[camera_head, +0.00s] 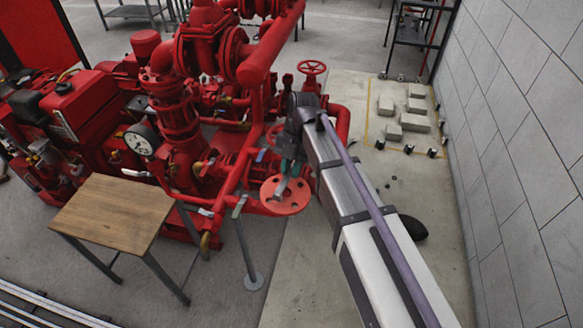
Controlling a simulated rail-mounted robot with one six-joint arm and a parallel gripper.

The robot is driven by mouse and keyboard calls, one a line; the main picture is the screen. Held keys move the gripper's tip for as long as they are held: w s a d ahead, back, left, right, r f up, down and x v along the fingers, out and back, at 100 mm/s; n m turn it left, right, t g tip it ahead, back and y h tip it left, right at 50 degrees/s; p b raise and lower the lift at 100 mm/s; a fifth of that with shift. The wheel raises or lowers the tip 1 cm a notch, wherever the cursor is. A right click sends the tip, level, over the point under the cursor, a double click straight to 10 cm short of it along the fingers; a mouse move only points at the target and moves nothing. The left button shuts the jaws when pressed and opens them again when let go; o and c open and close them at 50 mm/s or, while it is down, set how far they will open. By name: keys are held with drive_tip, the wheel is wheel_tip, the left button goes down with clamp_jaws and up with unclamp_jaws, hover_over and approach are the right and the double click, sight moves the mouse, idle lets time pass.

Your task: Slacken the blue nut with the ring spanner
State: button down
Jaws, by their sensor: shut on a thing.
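My gripper (291,167) is at the end of my white and grey arm, over the orange-red round flange (295,205) at the front of the red pumpset. It is shut on a small grey tool, which looks like the ring spanner (281,188). The spanner slants down toward the flange face. I cannot tell whether its ring touches or surrounds a nut. The blue nut cannot be made out; it is too small or hidden by the spanner and gripper.
The red pumpset (180,115) with its pipes fills the left and middle. A wooden-topped table (118,212) stands at front left. A thin post (245,245) stands beside the flange. Grey blocks (414,122) lie on the floor by the tiled wall (510,110) at right.

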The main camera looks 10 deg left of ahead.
drive_tip(key=shift+r+p, duration=2.25)
drive_tip(key=shift+r, duration=0.2)
